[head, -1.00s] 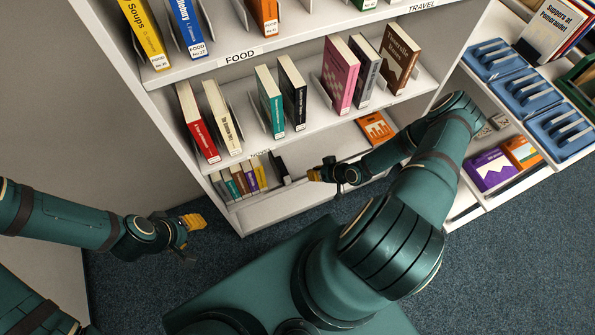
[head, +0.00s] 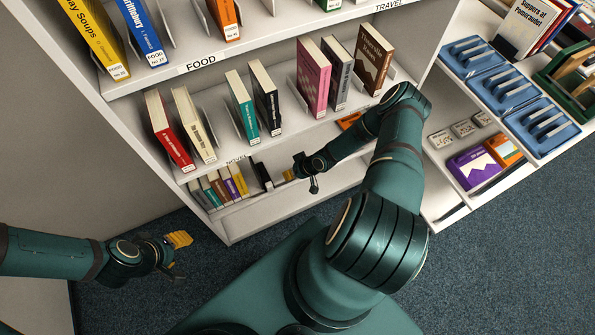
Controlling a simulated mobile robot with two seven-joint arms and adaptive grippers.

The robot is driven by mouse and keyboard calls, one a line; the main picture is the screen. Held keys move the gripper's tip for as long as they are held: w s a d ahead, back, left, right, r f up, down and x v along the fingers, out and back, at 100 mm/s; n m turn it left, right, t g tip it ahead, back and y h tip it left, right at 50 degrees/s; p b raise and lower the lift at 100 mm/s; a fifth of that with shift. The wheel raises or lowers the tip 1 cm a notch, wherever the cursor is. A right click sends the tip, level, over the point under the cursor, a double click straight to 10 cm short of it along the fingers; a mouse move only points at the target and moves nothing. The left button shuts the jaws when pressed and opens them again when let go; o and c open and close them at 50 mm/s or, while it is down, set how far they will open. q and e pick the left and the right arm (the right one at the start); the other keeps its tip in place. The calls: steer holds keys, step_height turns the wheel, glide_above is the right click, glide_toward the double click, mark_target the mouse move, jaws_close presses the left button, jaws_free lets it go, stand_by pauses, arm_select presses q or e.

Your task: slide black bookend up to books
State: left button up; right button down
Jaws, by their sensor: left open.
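The black bookend (head: 263,176) stands on the bottom shelf, just right of a row of several small books (head: 220,187). A narrow gap shows between it and the yellow book (head: 238,180) at the row's right end. My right gripper (head: 300,177) is on the right side of the bookend, its yellow fingertip close to it; I cannot tell whether they touch or how far the jaws are apart. My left gripper (head: 177,254) is open and empty, low over the floor left of the shelf unit.
The bottom shelf (head: 248,218) is bare in front of the books. Books stand on the shelves above. An orange book (head: 349,120) is partly hidden behind my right arm. Blue trays (head: 503,83) are at the right. Blue carpet (head: 480,270) lies open at lower right.

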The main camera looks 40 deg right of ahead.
mark_target(267, 184)
steer(key=shift+x, duration=1.15)
steer(key=shift+w+a+r, duration=0.15)
steer(key=shift+w+a, duration=0.05)
steer(key=shift+a, duration=0.65)
steer(key=shift+w+a, duration=0.15)
steer(key=shift+a, duration=0.8)
steer(key=a+p, duration=0.1)
steer(key=a, duration=0.1)
steer(key=w+a+p, duration=0.1)
steer(key=a, duration=0.1)
steer(key=shift+a+r, duration=0.1)
steer(key=shift+a, duration=0.15)
steer(key=shift+w+a, duration=0.1)
steer(key=shift+a, duration=0.1)
steer(key=shift+d, duration=0.15)
